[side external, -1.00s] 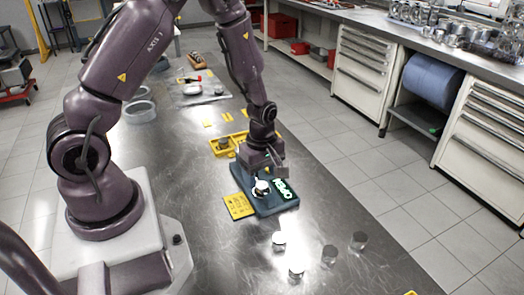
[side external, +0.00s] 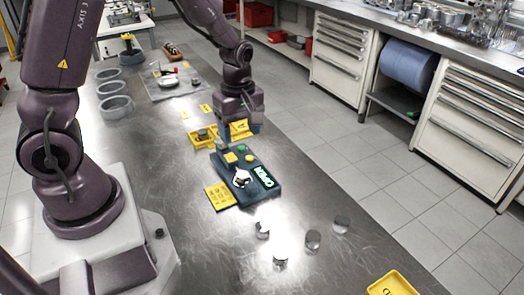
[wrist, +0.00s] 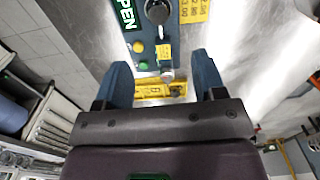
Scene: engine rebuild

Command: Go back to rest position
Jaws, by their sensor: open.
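My gripper (side external: 239,130) is open and empty above the bench, beyond the control box. In the wrist view its two blue fingers stand wide apart (wrist: 163,78). The blue control box (side external: 262,198) carries a lit green OPEN sign (side external: 264,177), a silver knob (side external: 242,178) and small buttons. In the wrist view the box (wrist: 170,45) is just ahead of the fingers, and nothing is between them that they grip.
Yellow trays (side external: 196,143) lie below and beside my gripper. A yellow card (side external: 219,196) lies by the box. Several metal cylinders (side external: 313,240) stand at the front. Grey rings (side external: 116,107) are at left. Another yellow tray (side external: 392,285) is at the near edge.

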